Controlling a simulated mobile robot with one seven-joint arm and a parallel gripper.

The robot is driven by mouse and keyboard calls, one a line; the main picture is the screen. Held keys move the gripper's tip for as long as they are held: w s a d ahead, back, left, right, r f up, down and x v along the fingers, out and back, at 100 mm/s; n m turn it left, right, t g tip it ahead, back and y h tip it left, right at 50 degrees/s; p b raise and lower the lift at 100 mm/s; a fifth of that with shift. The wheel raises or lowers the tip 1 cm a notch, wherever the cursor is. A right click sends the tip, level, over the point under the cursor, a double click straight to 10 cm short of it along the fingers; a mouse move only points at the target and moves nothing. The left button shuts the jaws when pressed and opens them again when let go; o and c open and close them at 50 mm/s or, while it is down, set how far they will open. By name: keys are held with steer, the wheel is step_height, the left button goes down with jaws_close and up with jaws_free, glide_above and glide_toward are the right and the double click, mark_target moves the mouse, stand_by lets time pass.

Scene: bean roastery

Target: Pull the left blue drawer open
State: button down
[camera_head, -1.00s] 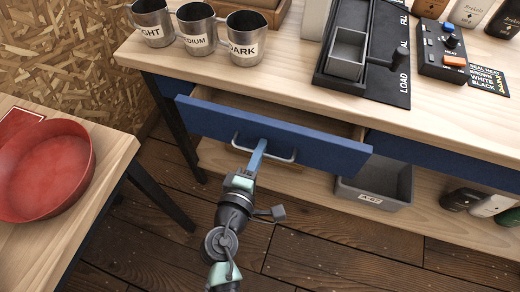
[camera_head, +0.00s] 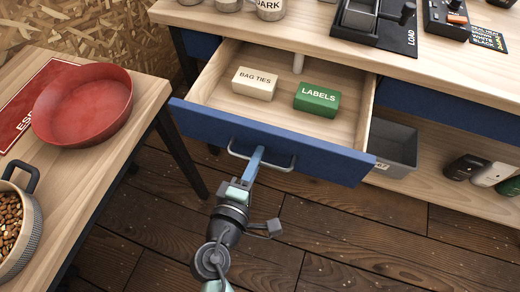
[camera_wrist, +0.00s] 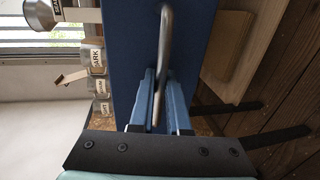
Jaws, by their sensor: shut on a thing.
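The left blue drawer (camera_head: 330,163) stands well out from the bench in the head view, with its wooden inside showing. A cream box marked BAG TIES (camera_head: 255,83) and a green box marked LABELS (camera_head: 317,99) lie in it. My gripper (camera_head: 254,160) is shut on the drawer's metal bar handle (camera_head: 285,166), left of the handle's middle. In the wrist view the blue fingers (camera_wrist: 160,100) lie on both sides of the handle (camera_wrist: 163,60), against the blue drawer front (camera_wrist: 125,50).
A side table at left carries a red pan (camera_head: 82,105) and a pot of beans (camera_head: 12,232). A grey bin (camera_head: 395,143) and several bottles stand on the lower shelf. A second blue drawer front (camera_head: 440,108) is at right. The wooden floor in front is clear.

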steer(key=shift+f+v, duration=0.15)
steer(key=shift+v, duration=0.7)
steer(key=shift+f+v, duration=0.2)
steer(key=shift+v, duration=0.6)
steer(key=c, duration=1.2)
jaws_free()
steer(key=v, duration=1.3)
steer(key=shift+b, duration=0.3)
